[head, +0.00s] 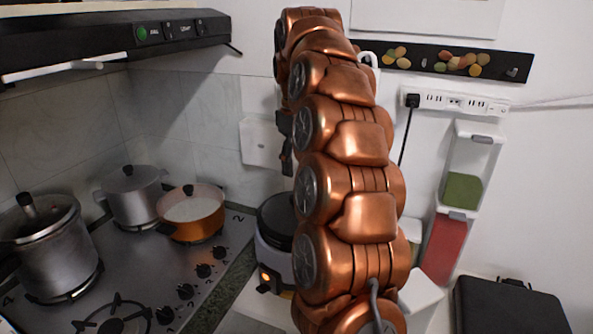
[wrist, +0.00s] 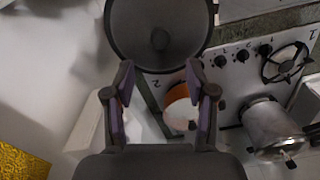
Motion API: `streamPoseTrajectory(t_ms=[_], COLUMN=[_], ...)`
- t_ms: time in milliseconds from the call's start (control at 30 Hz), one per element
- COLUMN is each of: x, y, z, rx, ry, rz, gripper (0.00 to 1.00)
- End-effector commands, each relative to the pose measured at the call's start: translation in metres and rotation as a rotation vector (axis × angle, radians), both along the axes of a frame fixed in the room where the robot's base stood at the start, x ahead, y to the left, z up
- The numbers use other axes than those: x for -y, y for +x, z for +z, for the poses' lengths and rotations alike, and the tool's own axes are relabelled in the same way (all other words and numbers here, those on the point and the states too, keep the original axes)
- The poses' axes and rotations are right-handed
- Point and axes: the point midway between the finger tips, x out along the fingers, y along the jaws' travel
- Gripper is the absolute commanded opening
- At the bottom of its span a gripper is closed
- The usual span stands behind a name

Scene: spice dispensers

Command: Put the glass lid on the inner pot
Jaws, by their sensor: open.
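My gripper (wrist: 160,78) is open and empty in the wrist view, with its two fingers wide apart. A dark round piece with a small round centre (wrist: 160,22) fills the view beyond the fingertips. It lines up with the dark top of the white cooker (head: 273,243) beside the stove in the head view. I cannot tell whether this is the glass lid or the open inner pot. My arm hides the cooker's right part in the head view, and the gripper is largely hidden there too.
The stove (head: 140,268) holds an orange pot (head: 191,226) with pale contents, a lidded grey pot (head: 132,200) and a steel pot (head: 52,262). A range hood (head: 110,38) is above. Spice dispensers (head: 463,190) hang on the right wall, above a black case (head: 510,305).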

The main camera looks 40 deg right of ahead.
Motion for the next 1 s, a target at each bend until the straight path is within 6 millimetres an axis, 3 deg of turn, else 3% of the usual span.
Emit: streamPoseTrajectory(t_ms=[100, 467, 667, 1000], x=[0.001, -0.007, -0.046, -0.126], y=[0.0, -0.002, -0.015, -0.065], z=[0.011, 0.013, 0.008, -0.017], rx=[0.0, -0.001, -0.012, -0.043], ry=[-0.001, 0.001, 0.005, 0.008], rz=[-0.001, 0.004, 0.018, 0.013], gripper=[0.56, 0.56, 0.56, 0.56])
